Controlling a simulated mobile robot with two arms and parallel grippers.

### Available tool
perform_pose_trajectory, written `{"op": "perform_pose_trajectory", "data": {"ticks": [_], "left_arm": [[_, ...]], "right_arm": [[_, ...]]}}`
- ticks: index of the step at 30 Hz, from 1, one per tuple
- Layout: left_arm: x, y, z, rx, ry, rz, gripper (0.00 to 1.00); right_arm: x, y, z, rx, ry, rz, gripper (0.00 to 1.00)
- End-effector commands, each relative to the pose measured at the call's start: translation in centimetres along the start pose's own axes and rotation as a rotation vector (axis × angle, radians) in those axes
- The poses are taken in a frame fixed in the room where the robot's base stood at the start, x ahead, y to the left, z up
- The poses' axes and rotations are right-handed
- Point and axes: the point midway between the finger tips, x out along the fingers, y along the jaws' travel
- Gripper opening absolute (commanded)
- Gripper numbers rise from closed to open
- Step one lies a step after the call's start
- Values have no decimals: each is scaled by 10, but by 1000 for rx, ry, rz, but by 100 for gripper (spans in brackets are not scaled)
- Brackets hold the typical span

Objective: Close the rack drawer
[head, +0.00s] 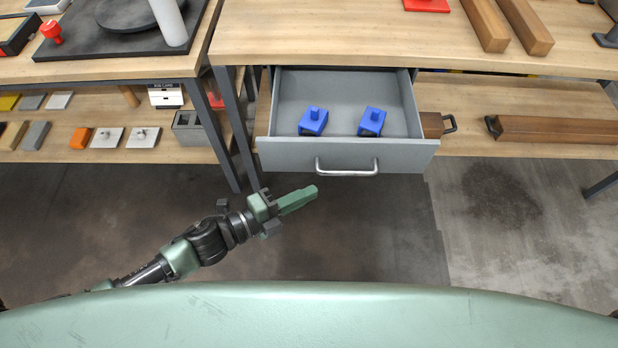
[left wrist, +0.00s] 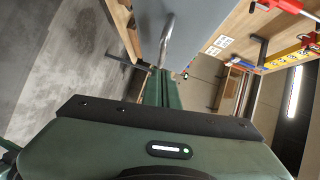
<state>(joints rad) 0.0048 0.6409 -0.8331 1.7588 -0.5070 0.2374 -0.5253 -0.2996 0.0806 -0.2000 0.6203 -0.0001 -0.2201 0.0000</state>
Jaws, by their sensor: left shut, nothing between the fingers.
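The grey rack drawer (head: 345,156) hangs under the wooden table and is pulled open, its front standing out toward me. A silver bar handle (head: 347,168) is on its front. Two blue parts (head: 313,121) (head: 371,121) sit inside it. My left gripper (head: 315,190) is shut and empty, below and just left of the handle, apart from it in the head view. In the left wrist view the closed fingers (left wrist: 162,90) point toward the drawer front (left wrist: 195,32) and the handle (left wrist: 167,40). My right gripper is not in view.
The tabletop (head: 330,35) above the drawer holds wooden beams (head: 505,22) and a red piece (head: 427,5). A lower shelf (head: 540,95) runs right of the drawer with a brown beam (head: 555,129). A table leg (head: 222,135) stands left of the drawer. The floor in front is clear.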

Motion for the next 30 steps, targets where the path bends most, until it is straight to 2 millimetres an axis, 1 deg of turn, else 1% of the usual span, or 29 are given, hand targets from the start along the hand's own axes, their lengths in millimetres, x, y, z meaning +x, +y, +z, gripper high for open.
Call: {"op": "perform_pose_trajectory", "data": {"ticks": [1,3,9,23,26,30], "left_arm": [[8,-2,6,3,-1,-1,0],[16,-1,14,3,-2,0,0],[28,0,26,0,0,0,0],[30,0,29,0,-1,0,0],[32,-1,33,1,-1,0,0],[41,-4,46,3,-2,-1,0]], "right_arm": [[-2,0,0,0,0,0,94],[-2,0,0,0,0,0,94],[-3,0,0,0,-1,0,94],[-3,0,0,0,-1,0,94],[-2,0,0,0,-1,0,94],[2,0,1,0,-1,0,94]]}}
